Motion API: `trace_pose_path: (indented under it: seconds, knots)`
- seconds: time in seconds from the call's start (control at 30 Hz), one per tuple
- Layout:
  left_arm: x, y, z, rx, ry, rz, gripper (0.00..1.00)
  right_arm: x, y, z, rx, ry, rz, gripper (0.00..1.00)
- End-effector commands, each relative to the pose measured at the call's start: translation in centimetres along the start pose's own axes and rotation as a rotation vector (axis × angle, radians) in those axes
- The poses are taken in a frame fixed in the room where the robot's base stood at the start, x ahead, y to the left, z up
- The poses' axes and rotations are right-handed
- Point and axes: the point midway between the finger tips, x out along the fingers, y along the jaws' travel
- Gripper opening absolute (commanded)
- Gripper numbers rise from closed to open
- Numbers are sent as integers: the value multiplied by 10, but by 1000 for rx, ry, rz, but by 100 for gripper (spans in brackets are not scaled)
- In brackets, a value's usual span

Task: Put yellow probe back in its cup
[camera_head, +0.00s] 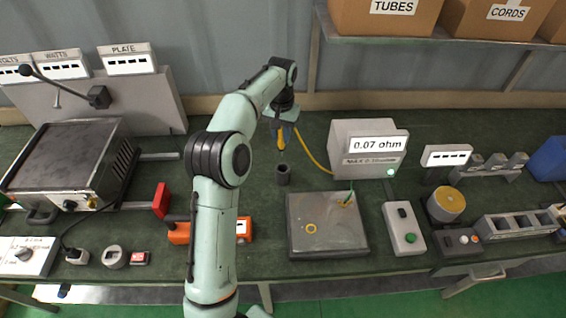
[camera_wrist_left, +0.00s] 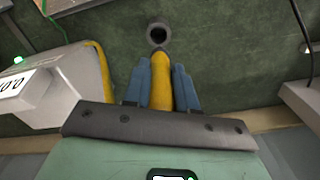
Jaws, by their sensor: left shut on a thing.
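My left gripper (camera_head: 282,130) is shut on the yellow probe (camera_head: 281,139), which hangs tip down above the bench. In the left wrist view, the yellow probe (camera_wrist_left: 183,88) sits between the two blue fingers (camera_wrist_left: 160,85). The cup (camera_head: 283,174) is a small dark cylinder standing on the green bench just below the probe. The cup's round opening (camera_wrist_left: 158,34) shows in the left wrist view, just beyond the probe's tip. The tip appears above the cup and outside it; the exact gap is hard to tell. My right gripper is not in view.
A yellow cable runs from the probe to the ohm meter (camera_head: 352,150), which reads 0.07 ohm. A grey plate (camera_head: 328,242) with two yellow rings lies in front, with a green lead at one ring. An orange clamp tool (camera_head: 179,233) lies at left. Bench around the cup is clear.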

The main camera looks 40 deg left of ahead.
Motion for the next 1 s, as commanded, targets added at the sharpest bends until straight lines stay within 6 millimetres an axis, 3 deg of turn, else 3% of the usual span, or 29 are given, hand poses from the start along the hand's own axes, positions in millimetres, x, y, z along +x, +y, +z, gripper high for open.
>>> trace_pose_path:
  seconds: [0.1, 0.3, 0.5, 0.73, 1.0]
  knots:
    - [33, 0, 0, 0, -4, 0, 0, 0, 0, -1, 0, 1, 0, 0]
    - [74, 0, 0, 0, -1, 0, 0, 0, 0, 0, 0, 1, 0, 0]
    - [91, 1, -1, 0, 1, 1, 0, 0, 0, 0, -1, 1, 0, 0]
    - [124, 1, -1, 0, 0, 1, 0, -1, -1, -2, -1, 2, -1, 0]
    - [129, 1, -2, 0, 4, 1, 0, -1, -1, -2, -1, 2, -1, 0]
